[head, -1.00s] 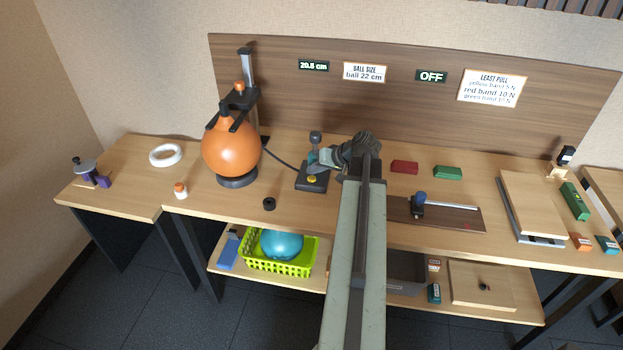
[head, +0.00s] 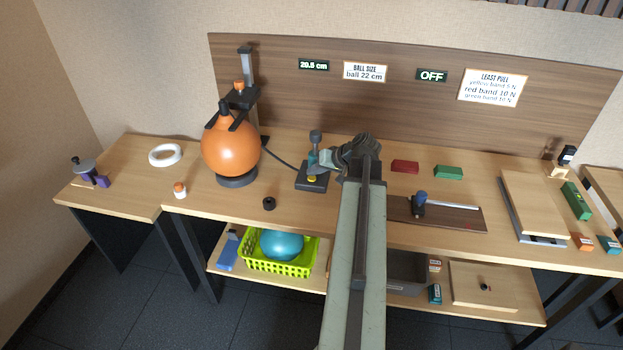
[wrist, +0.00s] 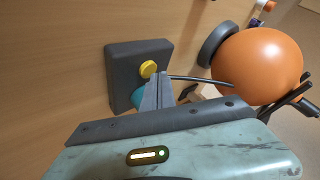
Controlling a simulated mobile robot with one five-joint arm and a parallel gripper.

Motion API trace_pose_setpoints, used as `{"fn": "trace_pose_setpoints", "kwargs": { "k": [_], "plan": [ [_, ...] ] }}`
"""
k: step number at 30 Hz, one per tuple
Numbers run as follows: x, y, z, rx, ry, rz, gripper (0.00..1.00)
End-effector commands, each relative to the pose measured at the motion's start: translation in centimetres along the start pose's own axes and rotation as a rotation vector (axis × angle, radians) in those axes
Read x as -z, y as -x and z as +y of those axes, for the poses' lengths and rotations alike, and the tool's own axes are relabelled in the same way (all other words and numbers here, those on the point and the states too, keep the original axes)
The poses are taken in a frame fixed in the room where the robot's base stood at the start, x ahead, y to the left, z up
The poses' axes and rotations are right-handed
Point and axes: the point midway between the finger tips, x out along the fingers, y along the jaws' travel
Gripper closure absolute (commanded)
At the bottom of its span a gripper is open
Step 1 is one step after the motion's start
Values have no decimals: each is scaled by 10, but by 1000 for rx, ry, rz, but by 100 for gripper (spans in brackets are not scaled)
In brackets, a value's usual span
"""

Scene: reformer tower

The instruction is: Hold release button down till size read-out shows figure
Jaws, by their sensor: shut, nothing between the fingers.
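The yellow release button (head: 311,178) sits on a dark box (head: 306,187) on the bench. The button also shows in the wrist view (wrist: 148,69), uncovered on its top. My gripper (head: 318,164) is shut and empty; its tips (wrist: 156,82) are close to the button's edge. I cannot tell whether they touch it. A teal part and a dark-capped post (head: 315,138) stand behind the tips. The size read-out (head: 313,65) is lit and seems to show 20.5 cm. The card (head: 364,72) says ball 22 cm. The orange ball (head: 230,147) sits under a clamp.
A hose links the box towards the ball stand (head: 247,75). Red (head: 405,166) and green (head: 447,172) blocks lie to the right. A second read-out (head: 432,76) says OFF.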

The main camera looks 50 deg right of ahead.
Motion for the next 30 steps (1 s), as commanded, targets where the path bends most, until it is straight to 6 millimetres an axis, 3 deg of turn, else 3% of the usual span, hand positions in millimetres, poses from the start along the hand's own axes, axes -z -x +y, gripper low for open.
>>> {"fn": "trace_pose_setpoints", "kwargs": {
  "k": [30],
  "plan": [
    [-4,-6,4,0,0,-1,100]
  ]
}}
